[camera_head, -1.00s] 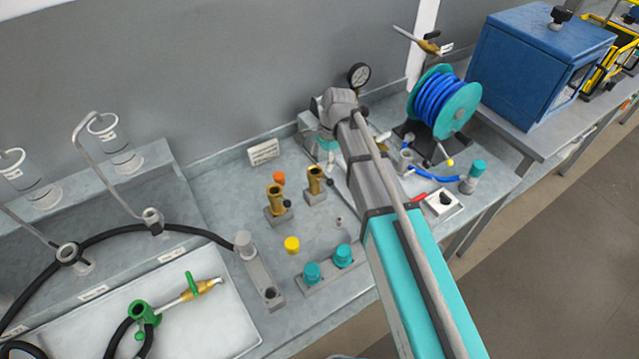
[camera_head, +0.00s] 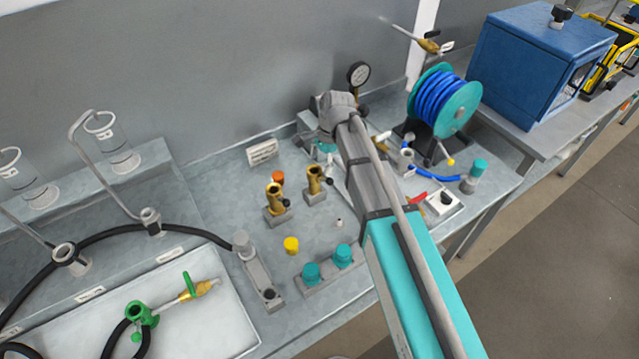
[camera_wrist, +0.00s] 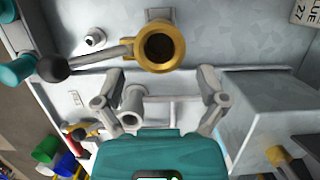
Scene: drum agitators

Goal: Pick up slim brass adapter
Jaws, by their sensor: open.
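I cannot tell for certain which is the slim brass adapter. In the wrist view, a brass piece with a dark round opening (camera_wrist: 160,45) and a lever ending in a black ball lies just beyond the fingertips. My gripper (camera_wrist: 163,85) is open, its fingers apart and not around the brass piece. In the head view my arm largely hides my gripper.
A yellow cap (camera_head: 291,245) and a block with two teal knobs (camera_head: 328,266) stand in front of the fittings. A blue hose reel (camera_head: 445,101) and a pressure gauge (camera_head: 358,74) stand behind. A tray (camera_head: 225,318) holds a green-handled valve.

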